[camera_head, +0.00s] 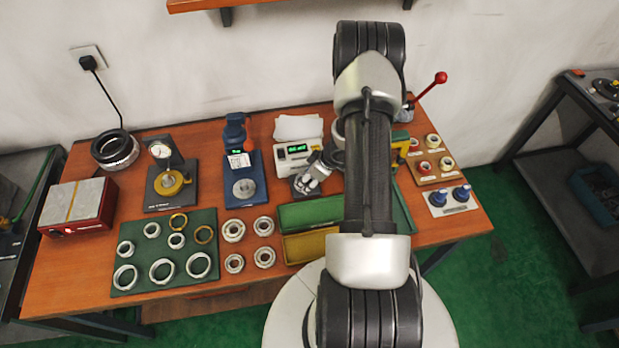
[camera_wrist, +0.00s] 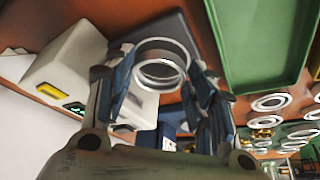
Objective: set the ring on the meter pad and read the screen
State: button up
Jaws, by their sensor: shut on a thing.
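A silvery ring (camera_wrist: 162,72) is held between the two fingers of my gripper (camera_wrist: 160,82) in the wrist view. The dark meter pad (camera_wrist: 178,32) lies just beyond the ring; I cannot tell whether they touch. In the head view my gripper (camera_head: 307,186) is low over the dark pad in front of the white meter (camera_head: 285,166), and the ring is hard to make out there. The meter's green screen (camera_head: 298,148) is lit. It also shows in the wrist view (camera_wrist: 76,108), but its digits are too small to read.
Left of the meter stands a blue device (camera_head: 256,172). Several rings lie on a green mat (camera_head: 205,222) and on the bare table beside it. A green tray (camera_head: 297,216) and a yellow tray (camera_head: 308,248) stand in front of the meter. My arm hides part of the right side.

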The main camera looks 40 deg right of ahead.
jog(key=shift+f, duration=0.55)
dwell(0.4)
jog(key=o, duration=1.1)
jog(key=shift+o, duration=0.2)
notch_tip(320, 180, up, 7)
jog(key=p, duration=0.7)
jog(key=shift+p, duration=0.4)
jog(key=shift+r, duration=0.1)
